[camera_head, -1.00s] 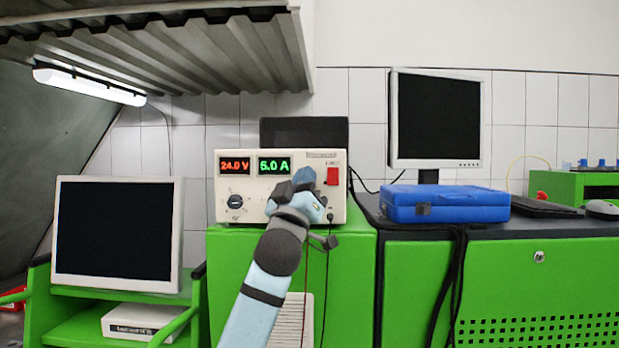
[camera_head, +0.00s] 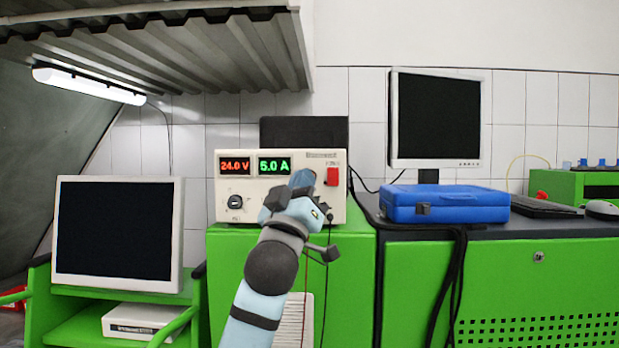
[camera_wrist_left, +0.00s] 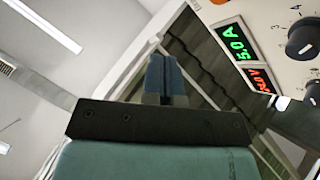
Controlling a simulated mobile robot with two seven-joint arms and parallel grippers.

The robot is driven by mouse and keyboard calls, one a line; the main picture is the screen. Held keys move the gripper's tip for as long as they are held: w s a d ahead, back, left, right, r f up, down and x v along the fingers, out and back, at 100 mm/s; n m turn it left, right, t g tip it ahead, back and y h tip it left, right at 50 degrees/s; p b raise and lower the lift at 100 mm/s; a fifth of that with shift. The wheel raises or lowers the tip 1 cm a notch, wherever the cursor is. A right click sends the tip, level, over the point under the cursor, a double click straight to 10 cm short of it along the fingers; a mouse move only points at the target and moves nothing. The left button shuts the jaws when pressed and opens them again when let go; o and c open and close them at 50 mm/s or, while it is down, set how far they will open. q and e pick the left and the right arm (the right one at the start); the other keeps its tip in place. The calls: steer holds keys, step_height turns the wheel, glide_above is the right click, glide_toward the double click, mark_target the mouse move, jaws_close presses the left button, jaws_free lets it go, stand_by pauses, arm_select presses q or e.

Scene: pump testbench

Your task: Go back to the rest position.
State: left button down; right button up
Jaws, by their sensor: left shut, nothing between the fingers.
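My left gripper (camera_head: 303,180) is in front of the power supply in the head view, with its arm coming up from the bottom. In the left wrist view its two fingers (camera_wrist_left: 165,75) are together with nothing between them. The cream power supply (camera_head: 230,185) stands on a green cabinet and shows 24.0 V in red and 5.0 A in green. Its red switch (camera_head: 333,176) is right of my gripper. In the left wrist view the power supply panel (camera_wrist_left: 275,35) is tilted at the upper right, apart from the fingers. My right gripper is not in view.
A blue case (camera_head: 445,205) lies on the dark worktop to the right, below a monitor (camera_head: 437,118). Another monitor (camera_head: 118,235) stands at the left on a green trolley. A corrugated grey canopy (camera_head: 160,55) hangs at the upper left. Black cables (camera_head: 458,280) hang before the right cabinet.

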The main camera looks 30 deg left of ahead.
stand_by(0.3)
arm_select(q)
steer(key=w+d+f+m+g+h, duration=0.2)
steer(key=w+f, duration=0.1)
steer(key=f, duration=0.8)
steer(key=w+d+f+m+g+h, duration=0.2)
steer(key=f+m+h, duration=0.1)
steer(key=f, duration=0.9)
steer(key=s+d+f+m+g+h, duration=0.1)
steer(key=s+d+f+g, duration=0.1)
steer(key=f, duration=0.7)
steer(key=s+d+f+m+g+h, duration=0.1)
steer(key=d+f+g, duration=0.1)
steer(key=f, duration=0.7)
steer(key=s+d+f+m+g+h, duration=0.1)
steer(key=s+d+f+g, duration=0.2)
steer(key=s+f, duration=1)
steer(key=s+d+f+m+g+h, duration=0.1)
steer(key=s+d+f+g, duration=0.3)
steer(key=s+f, duration=0.9)
step_height(320, 180, down, 5)
steer(key=shift+d+r+m, duration=0.2)
steer(key=shift+d+m, duration=0.05)
steer(key=shift+m, duration=0.05)
